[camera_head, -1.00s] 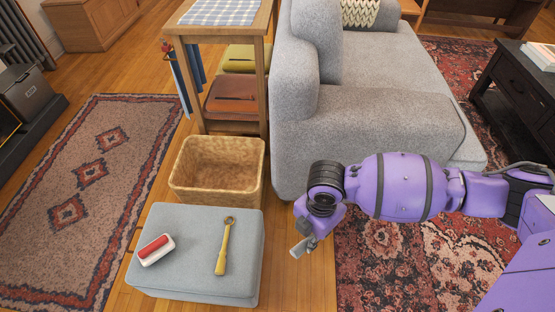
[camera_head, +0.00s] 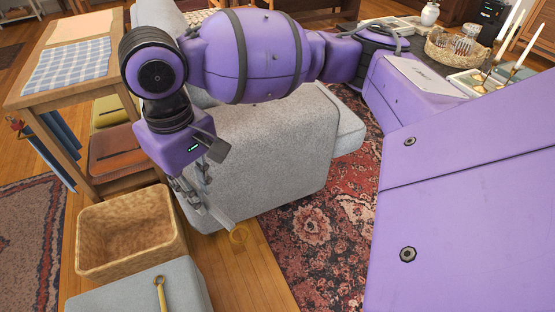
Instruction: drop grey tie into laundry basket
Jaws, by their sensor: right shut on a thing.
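The laundry basket (camera_head: 85,243), open and woven in tan, stands on the wooden floor at the lower left. My right gripper (camera_head: 212,205) hangs down to the right of the basket, in front of the grey sofa. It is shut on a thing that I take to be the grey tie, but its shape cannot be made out. My left gripper is out of view.
A grey ottoman (camera_head: 115,298) with a yellow tool (camera_head: 161,294) on it adjoins the basket's near side. A wooden side table (camera_head: 60,85) stands behind the basket. The sofa (camera_head: 275,155) is behind the gripper, and a red patterned rug (camera_head: 315,225) lies to the right.

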